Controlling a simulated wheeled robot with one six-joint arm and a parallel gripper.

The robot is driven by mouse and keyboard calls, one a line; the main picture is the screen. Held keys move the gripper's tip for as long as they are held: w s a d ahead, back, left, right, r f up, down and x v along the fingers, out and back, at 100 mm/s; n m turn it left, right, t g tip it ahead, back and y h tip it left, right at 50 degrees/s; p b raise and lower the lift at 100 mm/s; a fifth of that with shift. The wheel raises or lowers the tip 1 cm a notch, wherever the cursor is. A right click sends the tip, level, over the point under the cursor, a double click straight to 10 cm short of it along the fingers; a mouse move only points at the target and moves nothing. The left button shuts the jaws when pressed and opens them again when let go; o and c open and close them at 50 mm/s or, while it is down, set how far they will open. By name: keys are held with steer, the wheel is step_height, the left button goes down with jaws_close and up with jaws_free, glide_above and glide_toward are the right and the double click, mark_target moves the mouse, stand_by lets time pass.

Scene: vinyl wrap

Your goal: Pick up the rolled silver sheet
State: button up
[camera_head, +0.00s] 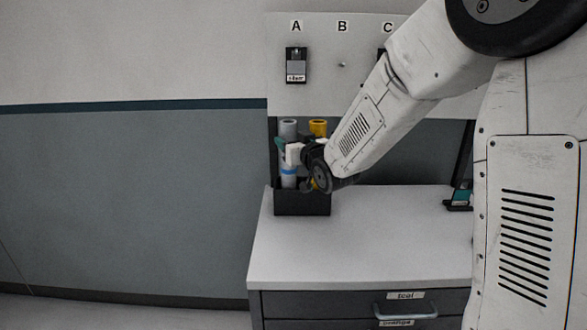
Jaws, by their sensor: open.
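The rolled silver sheet (288,128) stands upright in a dark holder (302,204) at the back left of the white cabinet top. It is a grey roll with a blue band low on it. My gripper (288,156) is at the roll's middle, in front of or around it; I cannot tell which. The gripper is open. Its fingers hide part of the roll, and the contact between them is too small to make out.
A yellow roll (318,128) stands right beside the silver one, partly hidden by my arm. A board above has labels A, B and C, with a sample card (296,65) under A. A small dark item (460,196) sits at right. The cabinet top's front (350,255) is clear.

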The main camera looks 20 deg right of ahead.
steer(key=shift+w+a, duration=0.2)
steer(key=shift+w, duration=0.95)
steer(key=shift+d, duration=0.1)
steer(key=c, duration=1)
steer(key=shift+c, duration=0.2)
steer(key=shift+r, duration=0.15)
step_height(320, 180, up, 18)
